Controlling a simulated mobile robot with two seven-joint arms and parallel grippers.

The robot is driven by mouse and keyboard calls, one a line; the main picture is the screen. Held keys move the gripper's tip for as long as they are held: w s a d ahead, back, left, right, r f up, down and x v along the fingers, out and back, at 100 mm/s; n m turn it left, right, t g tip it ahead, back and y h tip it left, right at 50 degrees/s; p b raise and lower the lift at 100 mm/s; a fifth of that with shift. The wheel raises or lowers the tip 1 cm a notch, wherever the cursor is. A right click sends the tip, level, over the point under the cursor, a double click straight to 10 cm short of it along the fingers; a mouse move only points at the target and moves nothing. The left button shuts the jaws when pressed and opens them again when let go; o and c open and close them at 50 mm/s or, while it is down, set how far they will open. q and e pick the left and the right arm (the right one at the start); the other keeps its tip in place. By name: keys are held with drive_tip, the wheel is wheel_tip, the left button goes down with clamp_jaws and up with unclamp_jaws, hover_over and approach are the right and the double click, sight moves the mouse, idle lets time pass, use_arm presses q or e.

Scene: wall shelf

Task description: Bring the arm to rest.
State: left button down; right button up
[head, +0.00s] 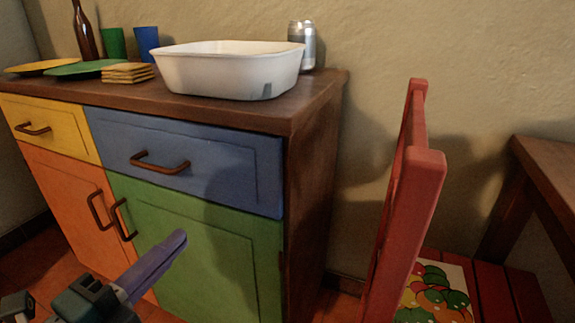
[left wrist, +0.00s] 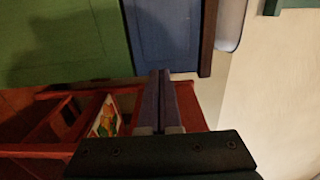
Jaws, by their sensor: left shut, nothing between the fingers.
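My left gripper (head: 178,243) shows at the lower left of the head view, in front of the green cabinet door. Its purple fingers are shut with nothing between them. The fingers also show closed together in the left wrist view (left wrist: 160,78). My right gripper is in neither view.
A cabinet with a blue drawer (head: 230,165) and a green door (head: 220,255) stands close ahead. On its top are a white basin (head: 225,75), a can (head: 308,45), cups, plates and a bottle (head: 84,35). A red chair (head: 405,190) stands at the right, beside a wooden table (head: 550,165).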

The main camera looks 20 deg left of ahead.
use_arm(q)
wheel_tip(320, 180, up, 15)
drive_tip(key=s+n+g+y+p, duration=0.25)
drive_tip(key=n+g+p, duration=0.5)
drive_tip(key=p, duration=0.95)
drive_tip(key=s+d+r+n+g+p, duration=0.2)
drive_tip(key=s+r+n+p, duration=0.1)
drive_tip(key=s+r+p, duration=0.25)
drive_tip(key=s+d+r+n+g+h+p, duration=0.1)
drive_tip(key=s+d+r+n+g+p, duration=0.2)
drive_tip(key=r+p, duration=0.35)
drive_tip(key=s+d+r+n+g+p, duration=0.1)
drive_tip(key=s+r+n+g+p, duration=0.1)
drive_tip(key=s+r+n+p, duration=0.35)
wheel_tip(320, 180, up, 37)
drive_tip(key=m+p, duration=0.2)
drive_tip(key=p, duration=3.4)
drive_tip(key=shift+a+r, duration=0.15)
drive_tip(key=shift+a, duration=0.2)
